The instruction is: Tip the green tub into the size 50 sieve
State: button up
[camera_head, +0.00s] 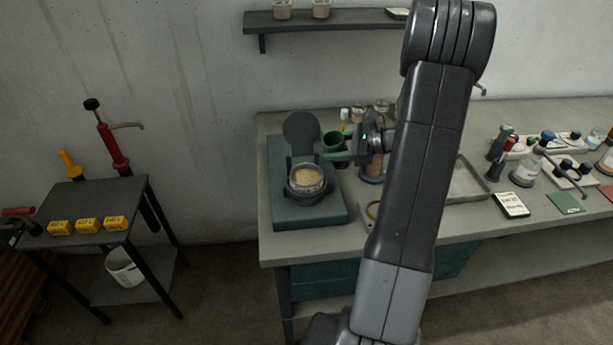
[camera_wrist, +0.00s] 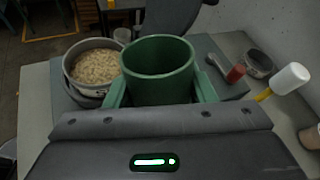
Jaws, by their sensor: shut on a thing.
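The green tub (camera_head: 333,140) is held by my gripper (camera_head: 338,157). In the wrist view the tub (camera_wrist: 160,58) stands between my green fingers (camera_wrist: 162,90), one on each side. Its mouth faces the wrist camera, and the inside that shows is bare green. A round metal sieve (camera_head: 306,188) with a beige granular heap in it sits on a dark green base unit, left of and below the tub.
The base unit (camera_head: 325,212) has a round dark lid (camera_head: 301,131) standing up behind the sieve. Bottles and jars (camera_head: 382,107) stand near my gripper at the back. A metal tray (camera_head: 466,190) is right of my arm. A side table (camera_head: 85,205) stands left, across a gap.

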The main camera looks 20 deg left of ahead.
aim_at(342, 137)
jog(key=shift+m+g+y, duration=0.3)
jog(key=shift+m+g, duration=0.1)
jog(key=r+p, duration=0.2)
jog(key=r, duration=0.1)
jog(key=w+r+p, duration=0.1)
jog(key=r+p, duration=0.1)
jog(key=shift+d+r, duration=0.25)
jog(key=shift+w+d+r+m+g+y, duration=0.15)
jog(key=shift+w+r+m+y, duration=0.15)
jog(key=shift+r, duration=0.35)
jog(key=shift+w+d+r+m+g+y, duration=0.15)
jog(key=shift+r+m+y, duration=0.25)
jog(key=shift+r, duration=0.2)
